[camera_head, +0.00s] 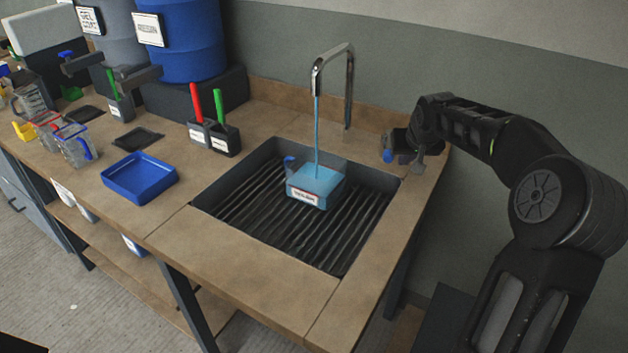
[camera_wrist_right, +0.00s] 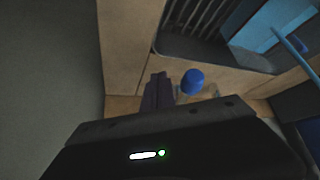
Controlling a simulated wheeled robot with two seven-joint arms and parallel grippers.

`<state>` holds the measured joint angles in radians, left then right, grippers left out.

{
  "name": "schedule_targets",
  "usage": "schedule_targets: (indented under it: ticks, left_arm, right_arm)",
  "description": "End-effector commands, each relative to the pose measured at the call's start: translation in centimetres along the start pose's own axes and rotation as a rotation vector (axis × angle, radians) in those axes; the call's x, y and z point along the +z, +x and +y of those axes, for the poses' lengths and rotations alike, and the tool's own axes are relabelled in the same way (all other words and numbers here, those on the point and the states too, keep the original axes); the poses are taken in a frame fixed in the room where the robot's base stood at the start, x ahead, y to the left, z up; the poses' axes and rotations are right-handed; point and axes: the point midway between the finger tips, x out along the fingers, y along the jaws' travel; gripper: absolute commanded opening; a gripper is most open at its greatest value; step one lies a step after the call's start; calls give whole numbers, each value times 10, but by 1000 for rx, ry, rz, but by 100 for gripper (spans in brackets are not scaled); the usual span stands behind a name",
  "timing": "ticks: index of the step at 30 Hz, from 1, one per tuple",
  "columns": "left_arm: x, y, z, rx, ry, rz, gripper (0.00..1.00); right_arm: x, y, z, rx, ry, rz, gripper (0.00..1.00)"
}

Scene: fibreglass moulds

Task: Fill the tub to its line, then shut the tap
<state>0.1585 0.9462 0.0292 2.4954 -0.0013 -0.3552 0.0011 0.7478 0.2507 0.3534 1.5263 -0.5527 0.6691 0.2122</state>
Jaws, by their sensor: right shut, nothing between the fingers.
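The tub (camera_head: 309,194) is a pale blue open container with a white label and red marking, upright on the sink's ribbed floor. A blue stream runs from the chrome tap (camera_head: 349,85) into it. The fill line and exact level are too small to read. The tub also shows in the right wrist view (camera_wrist_right: 262,28). A blue knob (camera_head: 387,156), seemingly the tap's handle, stands at the sink's right rim; it also shows in the right wrist view (camera_wrist_right: 193,82). My right gripper (camera_head: 416,160) is shut and empty close beside the knob; contact cannot be told. My left gripper is out of view.
The sink (camera_head: 240,232) is set in a wooden worktop (camera_head: 230,275). A blue tray (camera_head: 139,180), clear jugs (camera_head: 75,150), holders with red and green handles (camera_head: 214,135) and a blue drum (camera_head: 190,40) stand left. The front worktop is clear; a wall is behind.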

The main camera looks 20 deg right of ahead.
Motion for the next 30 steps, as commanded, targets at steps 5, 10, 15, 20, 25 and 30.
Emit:
schedule_targets:
  ticks: [5, 10, 15, 20, 25, 30]
  left_arm:
    - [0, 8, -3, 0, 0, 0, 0]
    - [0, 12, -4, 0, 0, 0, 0]
    - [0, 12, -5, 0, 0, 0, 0]
    - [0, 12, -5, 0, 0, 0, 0]
    - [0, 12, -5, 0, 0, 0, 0]
    - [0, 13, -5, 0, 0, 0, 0]
  right_arm:
    - [-2, 3, -17, -3, -3, 3, 0]
    - [-5, 5, -31, -2, -2, 1, 0]
    - [-6, 4, -36, -1, 0, 1, 0]
    - [-6, 4, -36, -1, 0, 1, 0]
    - [-7, 5, -38, -1, 0, 1, 0]
    - [-9, 7, -45, 0, -1, 0, 0]
